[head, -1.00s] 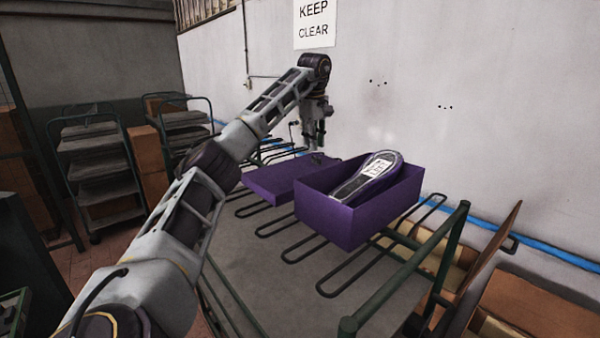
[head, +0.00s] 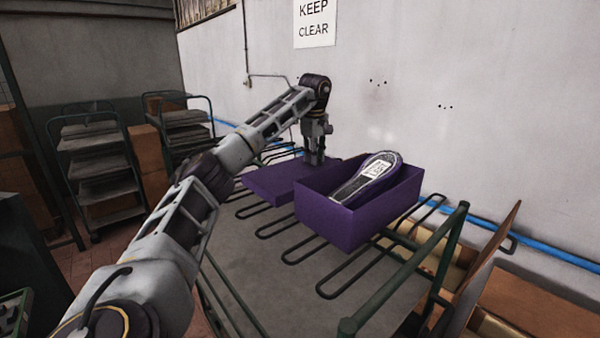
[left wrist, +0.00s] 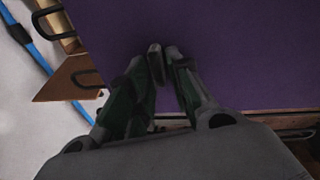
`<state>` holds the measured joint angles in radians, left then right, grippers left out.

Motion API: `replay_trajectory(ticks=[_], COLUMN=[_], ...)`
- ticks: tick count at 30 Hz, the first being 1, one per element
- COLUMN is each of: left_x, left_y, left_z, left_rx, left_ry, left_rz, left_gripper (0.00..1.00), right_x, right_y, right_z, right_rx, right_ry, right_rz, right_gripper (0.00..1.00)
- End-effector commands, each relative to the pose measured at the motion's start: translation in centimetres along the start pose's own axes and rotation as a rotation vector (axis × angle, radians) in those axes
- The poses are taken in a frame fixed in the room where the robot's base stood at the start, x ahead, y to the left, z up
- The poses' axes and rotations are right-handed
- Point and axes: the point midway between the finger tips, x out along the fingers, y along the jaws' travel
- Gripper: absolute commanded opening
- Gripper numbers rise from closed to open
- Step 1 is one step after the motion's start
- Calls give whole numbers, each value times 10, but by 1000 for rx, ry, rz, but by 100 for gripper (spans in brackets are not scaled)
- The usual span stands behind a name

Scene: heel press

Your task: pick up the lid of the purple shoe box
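The flat purple lid (head: 280,180) lies on the wire rack, left of the open purple shoe box (head: 340,222). A dark shoe with a pale sole (head: 368,178) rests tilted in the box. My left gripper (head: 315,161) points down at the lid's far right part, close to the box. In the left wrist view, the left gripper (left wrist: 160,55) has its fingertips close together in front of a purple surface (left wrist: 250,50). Whether they pinch anything there is hidden. My right gripper is not in view.
The dark wire rack loops (head: 340,285) stick out around the box over a grey surface (head: 270,285). A green rail (head: 400,275) borders the right side, with cardboard boxes (head: 540,300) beyond. A pale wall (head: 480,130) stands behind, with shelf carts (head: 95,165) at left.

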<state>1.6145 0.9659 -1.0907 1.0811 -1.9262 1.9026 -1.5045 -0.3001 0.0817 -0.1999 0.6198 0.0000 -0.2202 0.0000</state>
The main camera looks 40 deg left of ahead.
Motion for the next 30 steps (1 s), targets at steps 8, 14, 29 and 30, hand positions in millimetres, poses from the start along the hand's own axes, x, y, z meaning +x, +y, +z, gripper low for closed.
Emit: replay_trajectory(ticks=[8, 14, 29, 30], left_x=[0, 0, -2, -3], left_y=[0, 0, 1, 1], left_z=[0, 0, 0, 0], left_rx=[0, 0, 0, 1], left_ry=[0, 0, 0, 0], left_rz=[0, 0, 1, 1], left_gripper=[21, 0, 0, 0], right_x=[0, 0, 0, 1], right_y=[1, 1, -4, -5], right_z=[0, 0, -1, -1], right_rx=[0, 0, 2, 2], right_ry=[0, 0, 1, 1], right_rz=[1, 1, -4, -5], right_gripper=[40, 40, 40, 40])
